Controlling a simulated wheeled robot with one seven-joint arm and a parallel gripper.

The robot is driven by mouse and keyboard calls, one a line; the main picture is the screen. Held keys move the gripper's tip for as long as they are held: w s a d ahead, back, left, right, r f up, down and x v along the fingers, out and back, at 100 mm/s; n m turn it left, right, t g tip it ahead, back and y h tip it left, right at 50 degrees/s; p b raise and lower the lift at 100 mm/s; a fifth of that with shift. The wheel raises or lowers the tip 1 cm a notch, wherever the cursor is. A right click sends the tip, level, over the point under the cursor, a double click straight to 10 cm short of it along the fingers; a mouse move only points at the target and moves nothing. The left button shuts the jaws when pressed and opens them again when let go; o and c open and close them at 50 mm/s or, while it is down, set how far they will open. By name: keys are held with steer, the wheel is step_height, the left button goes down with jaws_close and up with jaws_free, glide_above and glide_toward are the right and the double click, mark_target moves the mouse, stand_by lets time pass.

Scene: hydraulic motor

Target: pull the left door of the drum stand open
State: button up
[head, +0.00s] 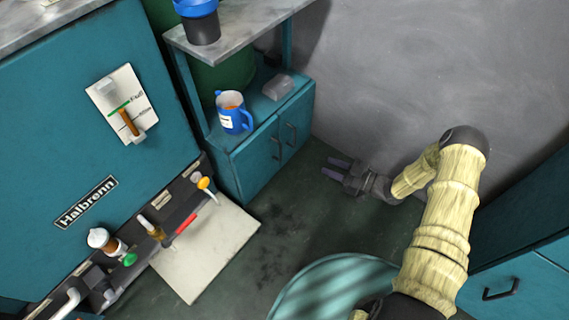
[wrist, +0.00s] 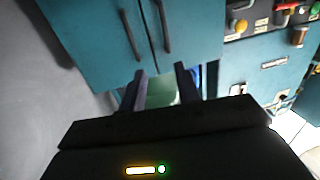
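The drum stand (head: 235,130) is a teal cabinet with a shelf above and two doors low on its front. Its left door (head: 257,167) and right door (head: 295,122) both look closed, each with a dark bar handle near the middle seam. The wrist view is turned over, so the left door (wrist: 198,28) shows right of the seam, its handle (wrist: 163,26) above my fingertips. My gripper (head: 328,168) is open and empty, to the right of the doors and apart from them. Its two fingers (wrist: 160,72) show spread in the wrist view.
A round teal object (head: 335,285) is at bottom. Dark floor between is clear.

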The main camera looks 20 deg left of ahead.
steer(key=shift+s+f+g+y, duration=0.3)
steer(key=shift+s+f, duration=0.2)
steer(key=shift+f, duration=0.3)
steer(key=shift+a, duration=0.15)
steer(key=w+a+b, duration=0.3)
steer(key=a+b, duration=0.5)
steer(key=a, duration=0.9)
steer(key=shift+w, duration=0.2)
steer(key=shift+c, duration=0.2)
jaws_close()
